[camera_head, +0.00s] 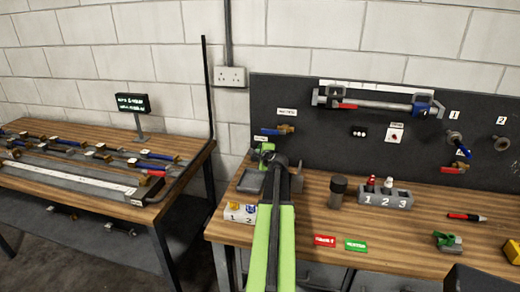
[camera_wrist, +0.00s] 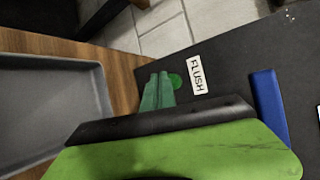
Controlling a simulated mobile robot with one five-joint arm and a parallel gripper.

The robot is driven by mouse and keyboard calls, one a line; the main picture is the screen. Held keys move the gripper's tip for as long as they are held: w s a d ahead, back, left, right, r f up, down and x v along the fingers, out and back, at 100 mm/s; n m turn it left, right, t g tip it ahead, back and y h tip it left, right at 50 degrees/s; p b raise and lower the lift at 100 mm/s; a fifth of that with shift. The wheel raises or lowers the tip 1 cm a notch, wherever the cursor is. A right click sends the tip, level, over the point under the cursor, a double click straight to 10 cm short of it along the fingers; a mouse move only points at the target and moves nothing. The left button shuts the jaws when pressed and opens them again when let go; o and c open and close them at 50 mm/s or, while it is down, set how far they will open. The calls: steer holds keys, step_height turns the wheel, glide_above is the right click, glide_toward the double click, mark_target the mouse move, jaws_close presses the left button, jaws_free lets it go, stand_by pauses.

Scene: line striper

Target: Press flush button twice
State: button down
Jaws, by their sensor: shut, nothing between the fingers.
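The flush button is a round green button (camera_wrist: 177,81) on the dark panel, beside the white FLUSH label (camera_wrist: 197,76) in the wrist view. My gripper (camera_wrist: 158,91) is shut and empty, with its green fingertips right beside the button and overlapping part of it. I cannot tell whether they touch it. In the head view my gripper (camera_head: 265,150) is at the left end of the panel, just below a small white label (camera_head: 261,138). The button is hidden behind my gripper there.
A blue valve handle (camera_wrist: 268,100) is close by on the panel (camera_wrist: 228,82). A grey tray (camera_wrist: 50,100) lies on the wooden bench. A dark cylinder (camera_head: 338,191) and a numbered grey holder (camera_head: 383,198) stand right of my arm. A second bench (camera_head: 185,140) is at left.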

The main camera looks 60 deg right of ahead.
steer(key=shift+w+d, duration=0.15)
steer(key=shift+d, duration=0.25)
steer(key=shift+w+d, duration=0.15)
steer(key=shift+d, duration=0.3)
stand_by(0.7)
steer(key=shift+a, duration=0.15)
steer(key=shift+s+a, duration=0.3)
steer(key=shift+a, duration=0.4)
steer(key=shift+s+a, duration=0.25)
steer(key=shift+a, duration=0.55)
steer(key=shift+s+a, duration=0.25)
steer(key=shift+a, duration=0.55)
steer(key=shift+s+a, duration=0.25)
steer(key=shift+a, duration=0.55)
stand_by(0.8)
